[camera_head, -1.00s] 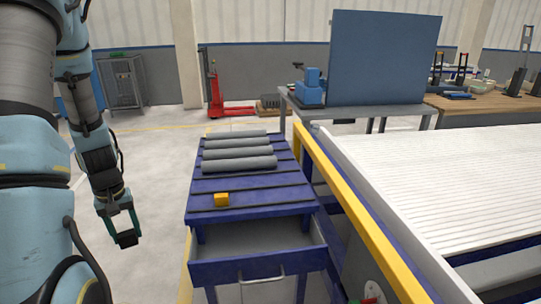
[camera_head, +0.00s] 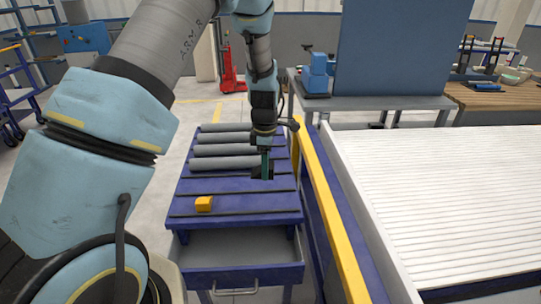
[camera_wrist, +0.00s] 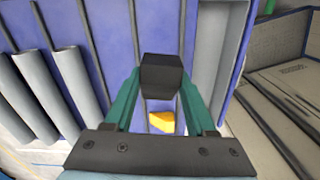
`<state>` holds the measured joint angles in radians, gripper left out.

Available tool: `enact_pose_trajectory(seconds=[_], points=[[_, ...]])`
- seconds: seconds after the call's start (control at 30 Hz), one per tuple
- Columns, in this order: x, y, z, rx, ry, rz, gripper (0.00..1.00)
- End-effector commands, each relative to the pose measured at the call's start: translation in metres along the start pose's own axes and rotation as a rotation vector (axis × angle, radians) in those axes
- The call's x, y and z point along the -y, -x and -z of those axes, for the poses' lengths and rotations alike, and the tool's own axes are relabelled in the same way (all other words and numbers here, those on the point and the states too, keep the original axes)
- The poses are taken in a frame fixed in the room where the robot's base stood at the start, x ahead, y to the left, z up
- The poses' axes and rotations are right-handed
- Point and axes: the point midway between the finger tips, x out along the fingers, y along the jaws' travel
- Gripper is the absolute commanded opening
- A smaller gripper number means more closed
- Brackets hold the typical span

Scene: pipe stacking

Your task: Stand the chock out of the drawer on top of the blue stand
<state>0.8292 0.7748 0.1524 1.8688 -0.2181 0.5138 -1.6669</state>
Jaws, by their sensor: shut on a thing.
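The blue stand (camera_head: 250,204) has an open drawer (camera_head: 243,274) at its front; the visible part of its grey inside looks empty. A small yellow-orange block (camera_head: 204,204), which looks like the chock, rests on the stand's top near the front left. It also shows in the wrist view (camera_wrist: 161,122), beyond my gripper's palm. My gripper (camera_head: 263,172) is over the right part of the stand, right of the yellow block and apart from it.
Several grey pipes (camera_head: 225,163) lie across the back of the stand, left of my gripper. A yellow rail (camera_head: 325,200) and a white ribbed bed (camera_head: 440,180) border the right side. A bench with a blue panel (camera_head: 405,45) stands behind. The stand's front right top is clear.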

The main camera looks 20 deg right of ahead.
Motion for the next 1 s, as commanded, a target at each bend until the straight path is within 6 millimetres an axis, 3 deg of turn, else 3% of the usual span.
enact_pose_trajectory(seconds=[0.37, 1.0], points=[[0.0, -0.017, -0.005, -0.001, 0.022, 0.0, 0.0], [0.0, -0.088, -0.005, -0.002, 0.021, -0.001, 0.0]])
